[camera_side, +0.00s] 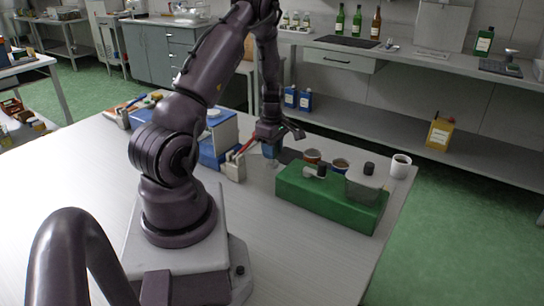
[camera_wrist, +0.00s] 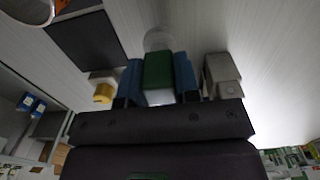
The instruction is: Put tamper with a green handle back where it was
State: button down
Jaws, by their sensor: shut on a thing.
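My gripper (camera_wrist: 158,80) is shut on the green handle of the tamper (camera_wrist: 158,70), which sits between its two blue fingertips in the wrist view. A pale round part (camera_wrist: 158,38) shows past the handle, above it in the picture. In the side view my gripper (camera_side: 270,150) is low over the table, between the beige holder and the green box, beside the dark mat. The tamper cannot be made out there. I cannot tell whether it touches the table.
A green box (camera_side: 325,205) with dark-knobbed items on top stands to the right. A beige holder (camera_side: 235,168) and blue bin (camera_side: 222,135) stand left. A dark mat (camera_wrist: 85,45) lies nearby.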

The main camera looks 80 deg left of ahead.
jog(key=shift+f, duration=1.2)
jog(key=c, duration=0.8)
grip_release()
jog(key=shift+d+f, duration=0.1)
jog(key=shift+f, duration=0.05)
jog(key=shift+c, duration=0.2)
